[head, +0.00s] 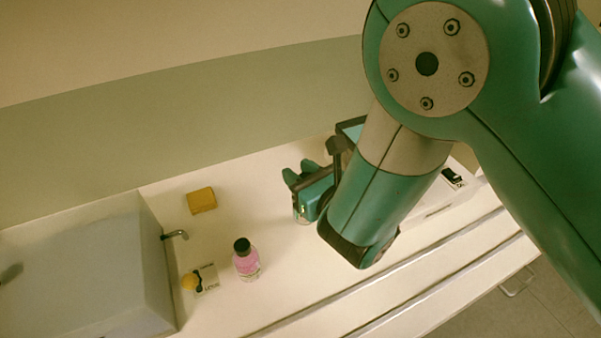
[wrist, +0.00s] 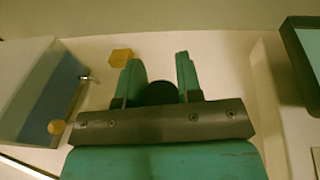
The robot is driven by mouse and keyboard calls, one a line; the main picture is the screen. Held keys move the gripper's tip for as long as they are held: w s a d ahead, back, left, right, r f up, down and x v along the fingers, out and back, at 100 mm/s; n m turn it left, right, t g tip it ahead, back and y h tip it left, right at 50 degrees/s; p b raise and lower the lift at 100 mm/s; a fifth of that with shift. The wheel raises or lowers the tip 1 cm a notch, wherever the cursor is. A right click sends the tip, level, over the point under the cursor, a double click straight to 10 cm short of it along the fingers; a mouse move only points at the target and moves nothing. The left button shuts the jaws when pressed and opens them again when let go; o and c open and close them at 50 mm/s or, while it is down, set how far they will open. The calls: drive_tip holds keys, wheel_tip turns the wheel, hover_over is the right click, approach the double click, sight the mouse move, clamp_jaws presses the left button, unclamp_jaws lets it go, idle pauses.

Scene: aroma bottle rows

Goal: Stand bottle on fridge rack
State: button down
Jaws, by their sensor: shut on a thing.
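My gripper (head: 298,172) is over the white counter, its green fingers closed around a bottle. In the wrist view my gripper (wrist: 160,72) has a dark round cap (wrist: 158,93) between its fingers. Below the gripper in the head view, a small pale part of the held bottle (head: 301,213) shows; the rest is hidden by the gripper. I cannot tell whether its base touches the counter. A second bottle, pink with a black cap (head: 246,262), stands upright to the left of the gripper, apart from it. No fridge rack can be made out for certain.
A yellow block (head: 201,200) lies near the wall. A yellow round thing (head: 189,282) sits beside a small card (head: 207,278). A large grey box-like unit (head: 90,265) with a metal spout or handle (head: 175,235) fills the left. A pale box (head: 432,205) stands at right.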

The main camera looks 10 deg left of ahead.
wheel_tip(320, 180, up, 10)
drive_tip(key=p, duration=0.9)
drive_tip(key=shift+r, duration=0.15)
